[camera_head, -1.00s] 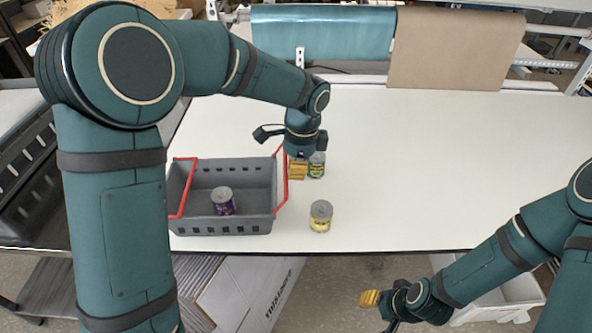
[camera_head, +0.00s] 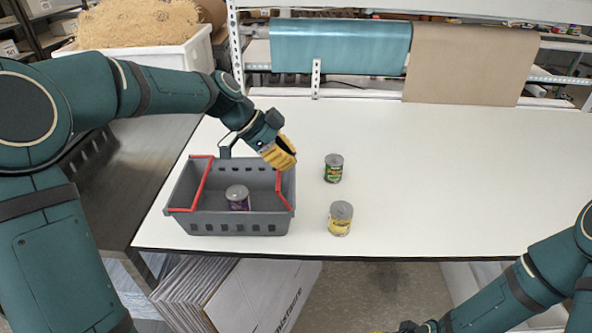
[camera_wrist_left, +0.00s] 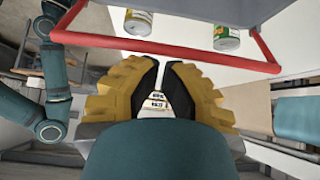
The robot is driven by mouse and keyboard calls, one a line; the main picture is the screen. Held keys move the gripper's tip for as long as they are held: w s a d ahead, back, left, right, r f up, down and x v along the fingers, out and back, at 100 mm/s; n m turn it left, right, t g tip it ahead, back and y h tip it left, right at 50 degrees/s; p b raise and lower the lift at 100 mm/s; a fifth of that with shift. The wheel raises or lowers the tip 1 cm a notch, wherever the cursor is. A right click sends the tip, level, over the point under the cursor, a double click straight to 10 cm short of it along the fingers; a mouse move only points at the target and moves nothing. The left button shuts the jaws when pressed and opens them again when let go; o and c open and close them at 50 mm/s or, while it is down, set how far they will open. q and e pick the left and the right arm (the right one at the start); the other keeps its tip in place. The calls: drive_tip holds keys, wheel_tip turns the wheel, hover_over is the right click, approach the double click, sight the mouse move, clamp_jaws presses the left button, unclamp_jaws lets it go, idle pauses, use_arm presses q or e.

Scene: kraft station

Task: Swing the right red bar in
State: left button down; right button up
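The grey basket (camera_head: 240,222) stands on the white table. The right red bar (camera_head: 278,181) leans inward from the basket's right rim; its back end is hidden by my gripper. It crosses the left wrist view (camera_wrist_left: 165,50) above the fingers, apart from them there. The left red bar (camera_head: 203,182) also leans inward. My left gripper (camera_head: 280,153) is over the basket's back right corner, close to the right bar. My right gripper is mostly cut off at the bottom edge of the head view.
A purple can (camera_head: 238,197) stands inside the basket. A green can (camera_head: 334,168) and a yellow can (camera_head: 340,218) stand on the table (camera_head: 450,180) to its right. The table's right side is clear. Teal and brown rolls hang at the back.

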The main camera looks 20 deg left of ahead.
use_arm(q)
drive_tip(key=shift+s+a+f+b, duration=0.15)
drive_tip(key=shift+a+f+b, duration=0.15)
drive_tip(key=shift+a+b, duration=0.35)
drive_tip(key=shift+d+r, duration=0.1)
drive_tip(key=shift+r, duration=0.15)
use_arm(e)
drive_tip(key=shift+s+a+f, duration=0.1)
drive_tip(key=shift+s+f, duration=0.2)
drive_tip(key=shift+f, duration=0.6)
use_arm(q)
drive_tip(key=shift+r+p, duration=0.5)
drive_tip(key=shift+r, duration=0.3)
use_arm(e)
drive_tip(key=shift+r, duration=0.35)
drive_tip(key=shift+w, duration=0.1)
